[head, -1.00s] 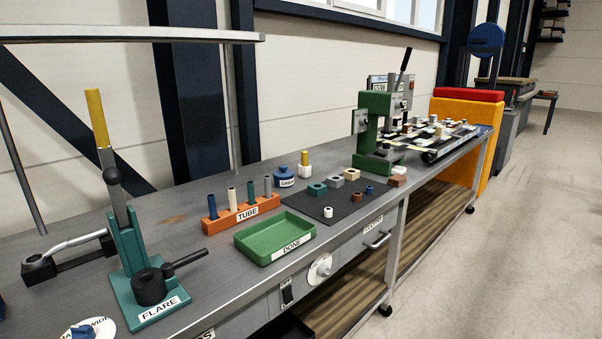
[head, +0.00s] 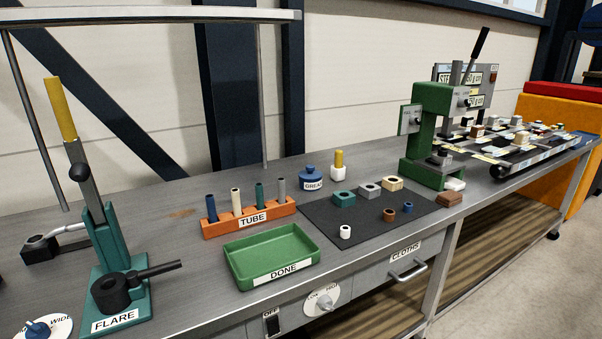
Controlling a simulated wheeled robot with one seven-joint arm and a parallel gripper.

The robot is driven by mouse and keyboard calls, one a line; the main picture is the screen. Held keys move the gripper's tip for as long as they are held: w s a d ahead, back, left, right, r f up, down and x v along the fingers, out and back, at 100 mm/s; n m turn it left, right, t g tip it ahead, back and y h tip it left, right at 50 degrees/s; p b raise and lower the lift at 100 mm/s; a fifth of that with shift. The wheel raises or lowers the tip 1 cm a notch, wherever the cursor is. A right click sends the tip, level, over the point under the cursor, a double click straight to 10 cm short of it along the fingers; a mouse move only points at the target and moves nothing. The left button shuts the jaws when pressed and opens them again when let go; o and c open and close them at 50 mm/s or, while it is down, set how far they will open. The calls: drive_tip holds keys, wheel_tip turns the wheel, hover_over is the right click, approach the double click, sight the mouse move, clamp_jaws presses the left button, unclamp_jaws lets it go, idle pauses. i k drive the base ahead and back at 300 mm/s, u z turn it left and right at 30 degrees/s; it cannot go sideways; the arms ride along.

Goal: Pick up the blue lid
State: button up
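The blue lid (head: 310,172) sits on top of a small blue pot (head: 312,185) labelled GREASE. It has a small knob and looks level. The pot stands on the grey bench behind the dark mat, to the right of the orange tube rack. My gripper is not in the head view.
A yellow-topped white bottle (head: 339,165) stands close right of the pot. The orange TUBE rack (head: 268,211) with several upright tubes is to its left. The dark mat (head: 365,230) holds blocks and rings. The green DONE tray (head: 240,262) lies in front; a green press (head: 430,130) stands right.

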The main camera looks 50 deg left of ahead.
sight(310, 173)
drive_tip(key=u, duration=0.5)
drive_tip(key=i, duration=0.85)
drive_tip(key=u, duration=1.2)
drive_tip(key=i, duration=0.75)
drive_tip(key=u, duration=0.4)
